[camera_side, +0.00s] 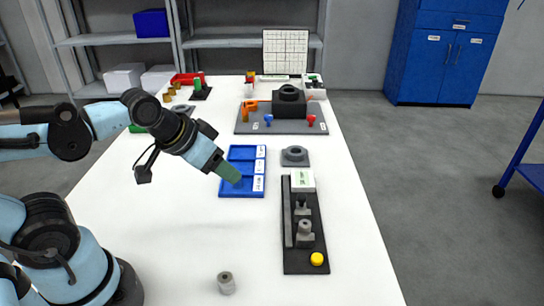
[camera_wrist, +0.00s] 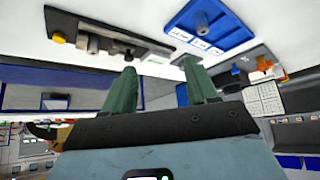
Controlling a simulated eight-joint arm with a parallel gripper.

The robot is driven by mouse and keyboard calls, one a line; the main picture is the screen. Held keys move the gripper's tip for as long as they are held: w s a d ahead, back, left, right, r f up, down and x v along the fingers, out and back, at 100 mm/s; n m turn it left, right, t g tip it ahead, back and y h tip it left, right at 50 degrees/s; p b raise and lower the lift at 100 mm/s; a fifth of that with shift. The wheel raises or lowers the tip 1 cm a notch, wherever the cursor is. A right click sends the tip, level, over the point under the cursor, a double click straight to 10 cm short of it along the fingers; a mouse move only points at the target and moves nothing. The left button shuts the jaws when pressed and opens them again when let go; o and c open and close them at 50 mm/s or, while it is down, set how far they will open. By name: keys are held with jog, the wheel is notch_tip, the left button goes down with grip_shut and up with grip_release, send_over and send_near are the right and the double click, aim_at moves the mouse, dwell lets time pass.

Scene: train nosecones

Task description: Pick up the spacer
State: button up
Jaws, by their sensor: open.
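A small grey cylinder with a hole in its top (camera_side: 226,283), which looks like the spacer, stands upright on the white table near the front edge of the side view. I cannot make it out in the wrist view. My gripper (camera_side: 231,174) is above the table over the blue tray area, well behind and apart from that cylinder. In the wrist view my gripper (camera_wrist: 162,84) shows two green fingers spread apart with nothing between them.
A blue tray with labelled compartments (camera_side: 229,190) lies below my gripper. Right of it are a black fixture (camera_side: 302,262) with grey posts and a yellow button (camera_side: 317,259), and a grey ring part (camera_side: 295,155). A dark board (camera_side: 243,126) stands behind.

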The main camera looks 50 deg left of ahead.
jog(key=m, duration=0.1)
jog(key=m+g+h, duration=0.4)
jog(key=m+g, duration=0.6)
jog(key=m, duration=1.5)
send_over(305, 223)
jog(key=w+a, duration=0.2)
notch_tip(305, 223, down, 6)
jog(key=r, duration=0.1)
jog(key=shift+a+x, duration=0.15)
jog(key=shift+x, duration=1.35)
jog(key=shift+a+x, duration=0.1)
jog(key=shift+x, duration=1.4)
jog(key=shift+s, duration=0.1)
jog(key=shift+c, duration=0.3)
